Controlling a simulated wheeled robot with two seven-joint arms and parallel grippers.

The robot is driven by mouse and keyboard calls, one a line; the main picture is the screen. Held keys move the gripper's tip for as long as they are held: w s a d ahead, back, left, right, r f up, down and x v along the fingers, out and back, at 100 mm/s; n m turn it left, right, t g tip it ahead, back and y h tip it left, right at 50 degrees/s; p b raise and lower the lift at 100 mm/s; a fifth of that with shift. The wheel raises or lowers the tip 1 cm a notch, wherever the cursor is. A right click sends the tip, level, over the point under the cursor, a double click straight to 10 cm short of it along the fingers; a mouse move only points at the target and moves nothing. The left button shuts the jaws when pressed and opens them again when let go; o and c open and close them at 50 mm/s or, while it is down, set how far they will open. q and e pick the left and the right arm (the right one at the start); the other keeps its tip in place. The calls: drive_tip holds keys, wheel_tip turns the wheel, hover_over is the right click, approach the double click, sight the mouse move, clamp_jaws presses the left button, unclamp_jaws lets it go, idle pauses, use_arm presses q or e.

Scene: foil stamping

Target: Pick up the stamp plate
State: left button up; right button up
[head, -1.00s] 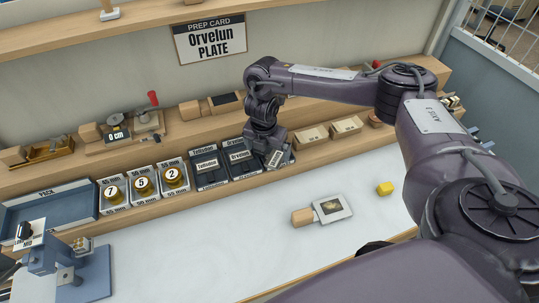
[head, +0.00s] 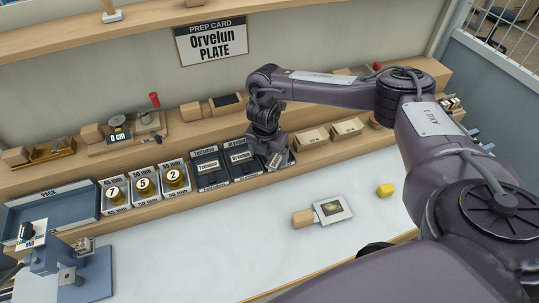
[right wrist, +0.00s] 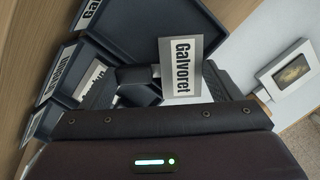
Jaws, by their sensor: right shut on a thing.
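My right gripper (head: 266,147) is at the third plate tray of the row on the ledge. It is shut on a stamp plate with a white label, which reads Galvoret in the right wrist view (right wrist: 180,67). The tray (right wrist: 150,22) with the Galvoret label on its rim lies beneath; its visible floor is bare. The plate labelled Orvelun (head: 239,157) lies in the middle tray, left of my gripper. The Tallisdon plate (head: 208,166) lies in the tray left of that. The prep card (head: 211,41) on the wall reads Orvelun PLATE. My left gripper is out of view.
Three numbered brass-coloured rolls (head: 145,184) stand in trays to the left, beside the blue pack tray (head: 57,222). A blue press (head: 80,270) stands front left.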

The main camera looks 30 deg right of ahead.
drive_tip(key=shift+r, duration=0.55)
wheel_tip(320, 180, up, 5)
drive_tip(key=shift+w+r+b, duration=0.1)
drive_tip(key=shift+r+b, duration=0.05)
drive_tip(key=shift+b, duration=0.15)
wheel_tip(320, 180, up, 14)
drive_tip(key=p, duration=0.4)
hover_over(268, 158)
drive_tip(key=shift+f, duration=0.2)
